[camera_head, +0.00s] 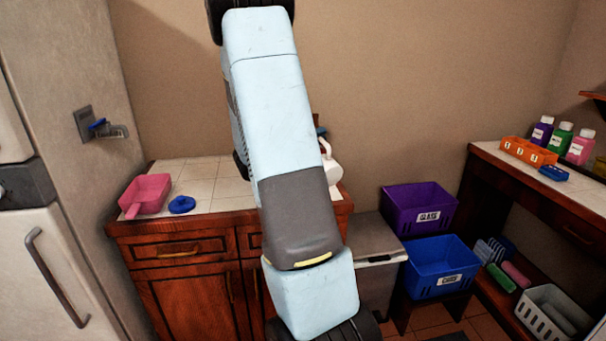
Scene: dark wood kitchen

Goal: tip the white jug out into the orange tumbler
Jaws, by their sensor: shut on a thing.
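A white jug (333,172) shows in the head view just right of my arm, over the right end of the tiled counter. Its left part is hidden behind the arm. I cannot tell whether it stands on the counter or is held above it, or whether it is tilted. The orange tumbler is not visible. My arm crosses the middle of the view and hides the centre of the counter. My gripper is hidden behind the arm, so its fingers and their contact with the jug cannot be seen.
A pink scoop-like container (147,194) and a blue lid-like item (181,204) lie on the counter's (214,184) left side. Purple (417,207) and blue (440,266) bins stand right of a grey bin (372,262). Bottles and an orange organizer (528,151) sit on the right desk.

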